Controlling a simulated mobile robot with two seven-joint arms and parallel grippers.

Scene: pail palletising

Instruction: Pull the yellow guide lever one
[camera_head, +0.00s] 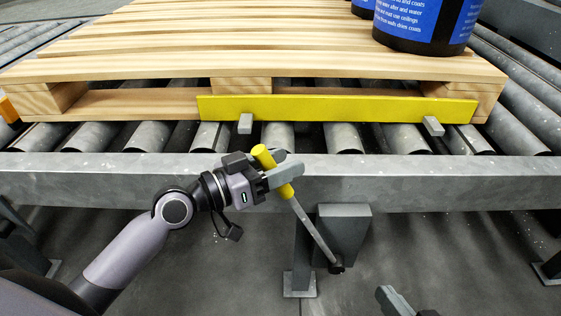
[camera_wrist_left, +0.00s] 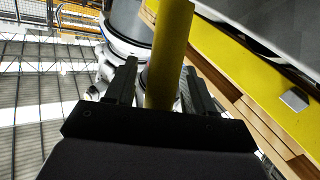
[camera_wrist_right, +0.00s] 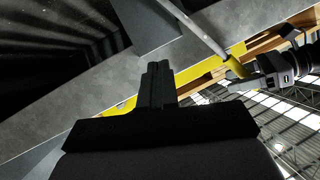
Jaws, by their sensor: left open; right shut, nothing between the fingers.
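The guide lever has a yellow handle (camera_head: 284,188) on a grey rod (camera_head: 315,234), which runs down and right to a pivot below the conveyor's front rail. My left gripper (camera_head: 284,170) is open, with its fingers on either side of the handle. In the left wrist view the handle (camera_wrist_left: 168,55) stands between the two fingers; contact cannot be told. The right wrist view also shows the handle (camera_wrist_right: 235,66) and rod (camera_wrist_right: 195,28). My right gripper (camera_wrist_right: 158,80) is shut and empty; its tip (camera_head: 392,300) shows at the bottom of the head view, right of the lever.
A long yellow guide bar (camera_head: 340,107) stands on the roller conveyor against the wooden pallet (camera_head: 240,50). Dark pails with blue labels (camera_head: 425,22) stand on the pallet. The grey front rail (camera_head: 450,183) runs behind the lever. A grey bracket (camera_head: 343,235) is beside the rod.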

